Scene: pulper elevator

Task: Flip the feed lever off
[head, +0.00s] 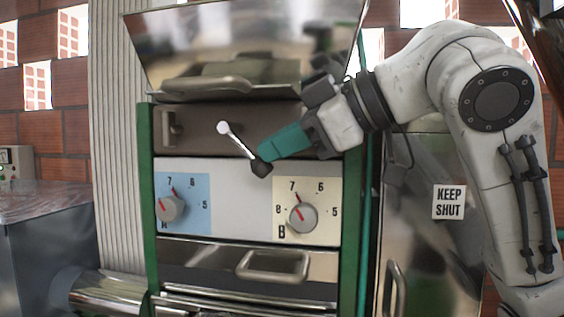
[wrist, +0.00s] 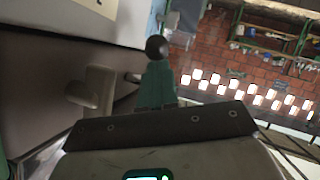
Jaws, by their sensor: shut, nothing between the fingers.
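The feed lever (head: 239,146) is a thin silver rod with a black ball knob (head: 261,168). It sits on the brown panel above the dials and slants down to the right from its round silver end. My gripper (head: 264,153) has teal fingers, shut with nothing between them. Its tip is right at the knob, coming from the upper right. In the wrist view, the black knob (wrist: 156,47) shows just past the teal fingertips (wrist: 157,68), which hide part of the rod. I cannot tell whether they touch.
A grey latch handle (head: 170,128) is left of the lever. Dial A (head: 170,208) and dial B (head: 302,217) sit below. A tilted metal hopper (head: 245,45) overhangs above. A door (head: 415,240) with a KEEP SHUT sign (head: 448,202) stands at right.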

